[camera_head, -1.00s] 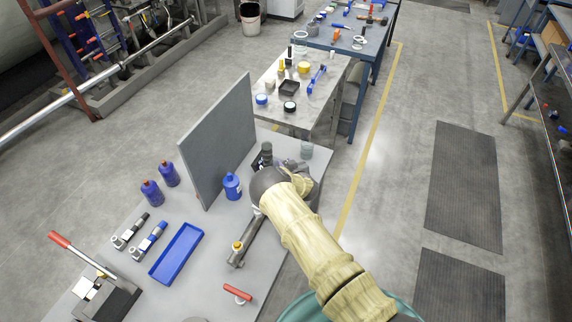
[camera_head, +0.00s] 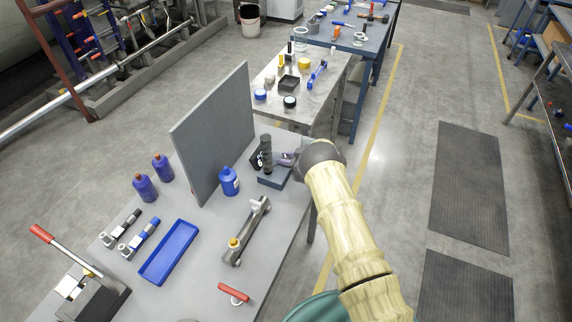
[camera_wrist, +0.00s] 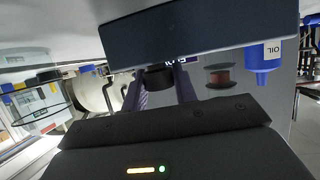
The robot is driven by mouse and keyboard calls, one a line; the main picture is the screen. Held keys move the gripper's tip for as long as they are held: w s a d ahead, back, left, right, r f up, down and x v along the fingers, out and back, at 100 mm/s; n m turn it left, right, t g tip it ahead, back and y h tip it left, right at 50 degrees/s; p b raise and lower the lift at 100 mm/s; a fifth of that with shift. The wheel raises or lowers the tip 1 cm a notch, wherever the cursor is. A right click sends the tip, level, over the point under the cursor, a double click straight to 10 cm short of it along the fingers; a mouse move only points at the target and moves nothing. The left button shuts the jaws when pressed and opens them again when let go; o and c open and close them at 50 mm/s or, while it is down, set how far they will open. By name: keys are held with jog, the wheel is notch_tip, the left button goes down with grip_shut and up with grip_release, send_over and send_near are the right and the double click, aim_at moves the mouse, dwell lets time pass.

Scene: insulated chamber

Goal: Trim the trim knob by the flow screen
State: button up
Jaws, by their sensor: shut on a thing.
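A dark unit with a flat blue-grey base (camera_head: 272,180) stands near the right edge of the grey bench. It carries an upright black cylinder (camera_head: 266,152) and a small dark flow screen (camera_head: 256,162) with white figures. In the wrist view, which is upside down, the screen's lit figures (camera_wrist: 176,61) show only partly and I cannot read them. The black trim knob (camera_wrist: 158,78) is between the two purple-grey fingers of my gripper (camera_wrist: 161,86), which is shut on it. In the head view my gripper (camera_head: 288,159) reaches the unit from the right, and the knob is hidden.
A blue oil bottle (camera_head: 228,181) stands left of the unit, before an upright grey panel (camera_head: 212,135). A metal fixture (camera_head: 247,232), a blue tray (camera_head: 168,252) and a red-handled tool (camera_head: 234,293) lie nearer. Open floor is on the right.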

jog(key=n+g+b, duration=0.1)
jog(key=b, duration=0.2)
jog(key=n+g+b, duration=0.2)
jog(key=b, duration=0.1)
jog(key=n+g+y+b, duration=0.1)
jog(key=g+b, duration=0.1)
jog(key=b, duration=0.1)
jog(key=shift+w+f+n, duration=0.1)
jog(key=shift+f+n, duration=0.25)
jog(key=shift+n, duration=0.05)
jog(key=n+g+b, duration=0.1)
jog(key=b, duration=0.2)
jog(key=shift+r+g, duration=0.1)
jog(key=shift+g, duration=0.2)
jog(key=shift+r+n+g+b, duration=0.25)
jog(key=shift+n+g+b, duration=0.2)
jog(key=shift+b, duration=0.4)
jog(key=o, duration=1)
